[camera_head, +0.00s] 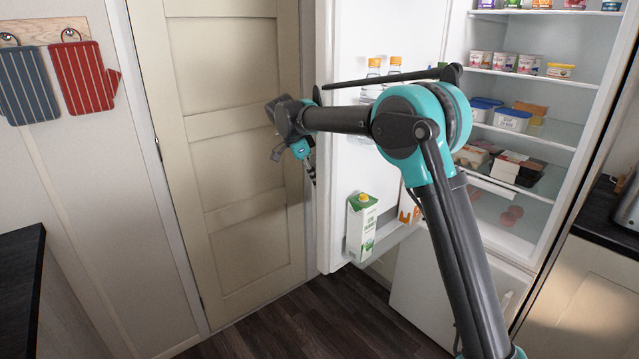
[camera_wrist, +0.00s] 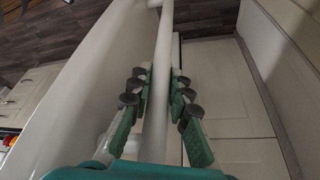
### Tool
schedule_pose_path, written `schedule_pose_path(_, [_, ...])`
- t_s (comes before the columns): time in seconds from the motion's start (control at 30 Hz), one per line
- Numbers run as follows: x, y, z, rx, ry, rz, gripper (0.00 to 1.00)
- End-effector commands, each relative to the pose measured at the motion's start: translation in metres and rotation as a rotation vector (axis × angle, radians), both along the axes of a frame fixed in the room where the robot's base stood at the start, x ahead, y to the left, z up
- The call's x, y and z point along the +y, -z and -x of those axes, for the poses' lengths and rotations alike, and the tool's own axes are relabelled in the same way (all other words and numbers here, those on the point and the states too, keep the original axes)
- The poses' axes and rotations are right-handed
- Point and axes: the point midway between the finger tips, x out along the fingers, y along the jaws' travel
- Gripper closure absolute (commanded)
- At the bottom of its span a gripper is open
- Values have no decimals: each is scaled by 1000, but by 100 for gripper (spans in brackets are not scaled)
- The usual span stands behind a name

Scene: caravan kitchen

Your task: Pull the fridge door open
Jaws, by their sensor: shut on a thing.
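The fridge door (camera_head: 347,140) stands wide open in the head view, swung out to the left with its inner side and door shelves showing. The fridge interior (camera_head: 540,100) is exposed on the right. My gripper (camera_head: 311,175) is at the outer edge of the door in the head view, partly hidden by my arm. In the wrist view my gripper (camera_wrist: 161,85) has its green fingers on both sides of the white bar handle (camera_wrist: 156,125) and is shut on it. The handle is hidden in the head view.
A beige panelled door (camera_head: 230,150) is close to the left of the open fridge door. Bottles and a milk carton (camera_head: 361,228) stand in the door shelves. A dark counter (camera_head: 18,285) is at the left. Dark wood floor (camera_head: 310,325) is clear in front.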

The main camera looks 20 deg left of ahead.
Motion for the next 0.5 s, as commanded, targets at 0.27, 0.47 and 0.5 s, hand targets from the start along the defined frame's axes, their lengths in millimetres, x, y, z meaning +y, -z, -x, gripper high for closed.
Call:
schedule_pose_path(0.27, [5,0,-7,-1,19,1,100])
schedule_pose_path(0.47, [5,0,-7,-1,20,0,100])
schedule_pose_path(0.5, [5,0,-7,-1,20,0,100])
